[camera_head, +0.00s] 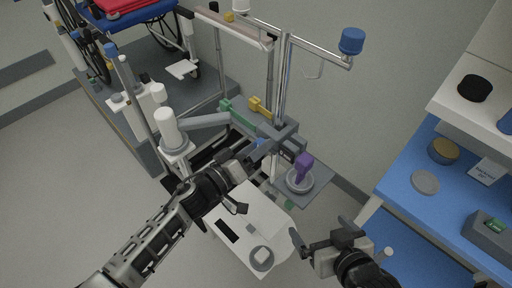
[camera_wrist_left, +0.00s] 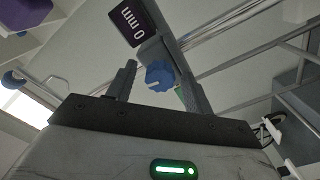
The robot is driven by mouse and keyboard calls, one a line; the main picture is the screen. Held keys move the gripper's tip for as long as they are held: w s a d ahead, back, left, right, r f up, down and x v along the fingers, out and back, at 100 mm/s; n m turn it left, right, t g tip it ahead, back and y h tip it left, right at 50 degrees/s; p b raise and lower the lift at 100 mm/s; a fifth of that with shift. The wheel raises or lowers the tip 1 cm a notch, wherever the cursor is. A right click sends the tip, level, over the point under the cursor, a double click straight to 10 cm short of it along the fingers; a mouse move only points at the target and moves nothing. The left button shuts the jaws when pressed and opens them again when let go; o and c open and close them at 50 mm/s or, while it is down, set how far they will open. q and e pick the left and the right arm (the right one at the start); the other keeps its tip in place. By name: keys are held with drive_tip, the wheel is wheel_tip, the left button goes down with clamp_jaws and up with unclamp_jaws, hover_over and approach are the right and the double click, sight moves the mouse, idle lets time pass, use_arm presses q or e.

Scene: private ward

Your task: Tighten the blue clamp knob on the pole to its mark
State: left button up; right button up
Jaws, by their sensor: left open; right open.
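The blue clamp knob (camera_wrist_left: 158,76) shows in the left wrist view with a pale line on its face. It is between the two fingertips of my left gripper (camera_wrist_left: 160,85), with a gap to each finger visible. In the head view the knob (camera_head: 262,149) is on the dark clamp (camera_head: 285,137) on the upright pole (camera_head: 284,80), partly hidden by my left gripper (camera_head: 250,158). My left gripper is open. My right gripper (camera_head: 318,240) is open and empty, below and right of the clamp.
A purple item (camera_head: 303,165) stands in a round dish on a grey shelf (camera_head: 317,188) beside the clamp. A white surface (camera_head: 275,222) lies below. A blue-topped counter (camera_head: 400,185) is at right, and a wheelchair (camera_head: 160,25) at upper left. Floor at left is clear.

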use_arm(q)
drive_tip(key=c, duration=1)
